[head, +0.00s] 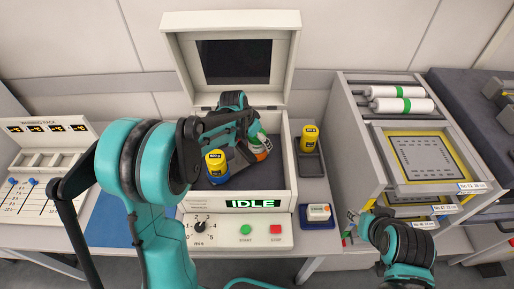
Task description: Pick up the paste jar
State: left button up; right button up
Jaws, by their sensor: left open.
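A white jar with green and orange bands (261,148) sits inside the open mixing machine (240,202), partly hidden by my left gripper. A yellow jar with a blue base (216,166) is also in the chamber, to its left. Another yellow jar (309,137) stands on a small dark tray right of the machine. I cannot tell from the labels which is the paste jar. My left gripper (250,128) is open over the chamber, close to the banded jar; contact is unclear. My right gripper (362,214) is low at the right, away from the jars; its jaws are unclear.
The machine's lid (235,60) stands up behind the chamber; its display reads IDLE. A rack with yellow-framed panels (424,155) is at the right, and a slider console (42,170) at the left.

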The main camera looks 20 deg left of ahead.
pick_arm(q)
jog(key=shift+s+r, duration=0.1)
jog(key=shift+c, duration=0.6)
jog(key=c, duration=1.7)
jog(key=shift+r, duration=0.15)
